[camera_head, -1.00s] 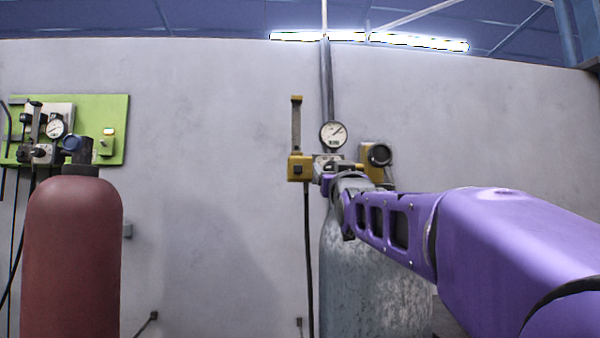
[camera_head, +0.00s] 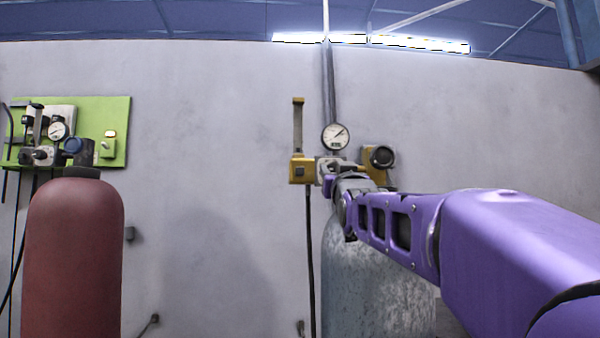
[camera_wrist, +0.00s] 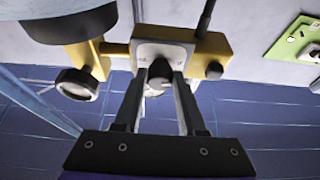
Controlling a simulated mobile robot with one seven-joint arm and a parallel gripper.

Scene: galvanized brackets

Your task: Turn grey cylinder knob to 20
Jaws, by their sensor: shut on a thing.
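The mottled grey cylinder (camera_head: 375,285) stands against the wall at the centre right. The small knob (camera_wrist: 158,86) shows between my fingertips in the wrist view, in front of a pale regulator plate (camera_wrist: 163,54). My gripper (camera_wrist: 159,72) is shut on this knob, one finger on each side. The knob's markings are too small to read. In the head view my gripper (camera_head: 335,178) is in front of the regulator and hides the knob. A round pressure gauge (camera_head: 335,136) sits just above, its needle pointing up and right.
A yellow block (camera_head: 302,169) with an upright bar is left of the regulator, and a black round handle (camera_head: 382,157) on a yellow bracket is right. A red cylinder (camera_head: 72,255) and a green panel (camera_head: 118,120) stand far left.

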